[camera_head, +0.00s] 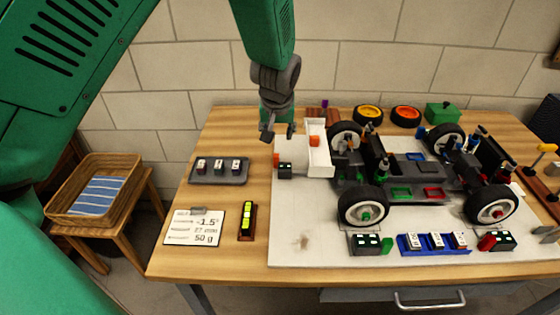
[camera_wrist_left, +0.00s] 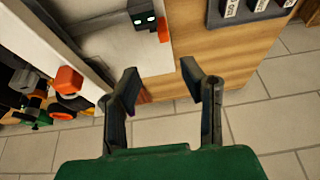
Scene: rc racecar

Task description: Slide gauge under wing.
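The car's wing (camera_head: 319,160) is a long white plate at the left end of the racecar, with an orange block (camera_head: 314,141) on it. It also shows at the left of the left wrist view (camera_wrist_left: 62,48). A small black block with white marks, seemingly the gauge (camera_head: 285,171), sits on the pale board just left of the wing, with an orange-red piece beside it. It also shows in the left wrist view (camera_wrist_left: 141,15). My left gripper (camera_head: 279,134) is open and empty, above the table's far-left part, behind the gauge. My right gripper is out of view.
The racecar (camera_head: 420,180) stands on the pale board. A dark tray (camera_head: 204,180) with small blocks, a card (camera_head: 194,236) and a yellow-green level (camera_head: 247,221) lie to the left. Loose wheels (camera_head: 367,115) and a green box (camera_head: 442,112) are at the back.

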